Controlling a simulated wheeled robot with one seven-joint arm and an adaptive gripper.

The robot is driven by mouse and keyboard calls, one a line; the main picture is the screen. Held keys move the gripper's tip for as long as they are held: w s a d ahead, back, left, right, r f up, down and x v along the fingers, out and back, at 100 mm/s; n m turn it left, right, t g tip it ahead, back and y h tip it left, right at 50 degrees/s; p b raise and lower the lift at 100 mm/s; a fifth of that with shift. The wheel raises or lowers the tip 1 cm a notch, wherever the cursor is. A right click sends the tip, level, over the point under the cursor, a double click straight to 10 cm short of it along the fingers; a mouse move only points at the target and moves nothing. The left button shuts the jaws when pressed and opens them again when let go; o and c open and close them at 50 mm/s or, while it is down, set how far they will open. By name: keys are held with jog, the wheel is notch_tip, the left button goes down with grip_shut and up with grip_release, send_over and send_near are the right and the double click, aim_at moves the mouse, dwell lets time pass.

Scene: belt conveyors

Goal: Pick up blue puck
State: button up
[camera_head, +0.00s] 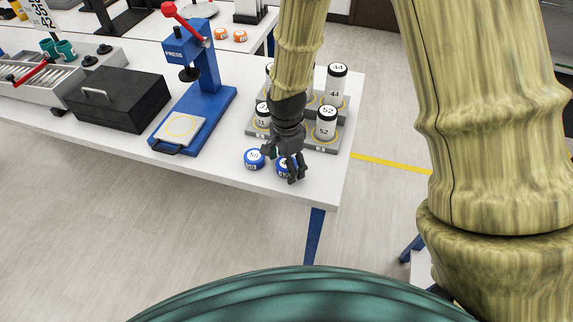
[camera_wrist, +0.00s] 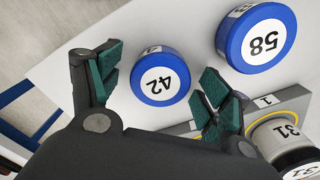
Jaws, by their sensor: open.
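Two blue pucks with white numbered tops are near the front right edge of the white table. In the wrist view, the puck marked 42 (camera_wrist: 160,80) lies in the gap between the open fingers of my gripper (camera_wrist: 158,70), with space on both sides. The puck marked 58 (camera_wrist: 257,38) lies beyond the right finger, apart from the first. In the head view, my gripper (camera_head: 282,164) is over the right puck (camera_head: 282,171) and partly hides it. The left puck (camera_head: 254,159) is in clear view beside it. My gripper holds nothing.
A grey rack (camera_head: 318,141) with several white numbered cylinders stands just behind my gripper; a cylinder marked 31 (camera_wrist: 287,132) is close to the right finger. A blue press (camera_head: 195,105) and a black box (camera_head: 118,100) stand to the left. The table ends just right of the pucks.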

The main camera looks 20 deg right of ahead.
jog(key=shift+c, duration=0.4)
jog(key=c, duration=1)
jog(key=shift+c, duration=0.3)
jog(key=shift+r, duration=0.2)
